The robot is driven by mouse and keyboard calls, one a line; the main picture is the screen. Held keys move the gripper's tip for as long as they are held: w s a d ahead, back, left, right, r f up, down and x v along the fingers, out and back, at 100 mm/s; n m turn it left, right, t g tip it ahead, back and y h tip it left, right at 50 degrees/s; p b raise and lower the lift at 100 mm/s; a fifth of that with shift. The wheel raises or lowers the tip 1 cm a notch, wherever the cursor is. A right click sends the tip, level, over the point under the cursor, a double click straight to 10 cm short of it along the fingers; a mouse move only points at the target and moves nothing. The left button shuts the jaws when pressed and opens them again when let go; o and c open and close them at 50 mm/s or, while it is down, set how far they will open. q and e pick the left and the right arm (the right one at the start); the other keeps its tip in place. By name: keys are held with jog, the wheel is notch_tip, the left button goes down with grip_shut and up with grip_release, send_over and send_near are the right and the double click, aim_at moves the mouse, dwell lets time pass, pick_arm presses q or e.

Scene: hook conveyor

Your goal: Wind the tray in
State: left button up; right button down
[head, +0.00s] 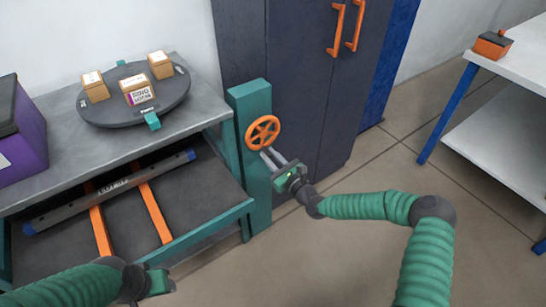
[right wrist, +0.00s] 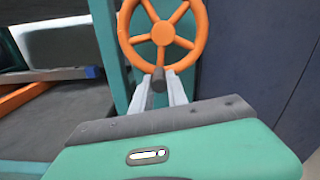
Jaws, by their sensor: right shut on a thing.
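An orange spoked handwheel (head: 263,132) is mounted on a teal post (head: 250,100) at the bench's right end. My right gripper (head: 270,158) is at the wheel's lower rim, its fingers shut on a dark grip (right wrist: 158,82) on the wheel. The wheel fills the top of the right wrist view (right wrist: 162,32). What I take for the tray (head: 205,180) is a dark flat surface below the bench top, with a teal front edge. Two orange strips and a grey labelled bar (head: 112,190) lie across it. My left gripper (head: 155,284) is at the bottom left, away from everything; its jaws are unclear.
A dark turntable (head: 110,115) with three small boxes stands on the bench top, beside a purple bin (head: 20,135). A dark cabinet (head: 290,60) with orange handles stands behind the post. A white table (head: 500,120) is at the right; the floor between is clear.

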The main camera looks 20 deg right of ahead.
jog(key=shift+s+a+f+m, duration=0.25)
jog(key=shift+a+f+m, duration=0.15)
jog(key=shift+m, duration=0.3)
jog(key=shift+r, duration=0.1)
jog(key=c, duration=1.5)
grip_release()
jog(key=shift+o, duration=1)
jog(key=shift+d, duration=0.1)
jog(key=shift+r, duration=0.2)
jog(key=p+v, duration=0.2)
jog(key=v, duration=1.4)
jog(key=shift+s+d, duration=0.15)
jog(key=shift+s, duration=0.2)
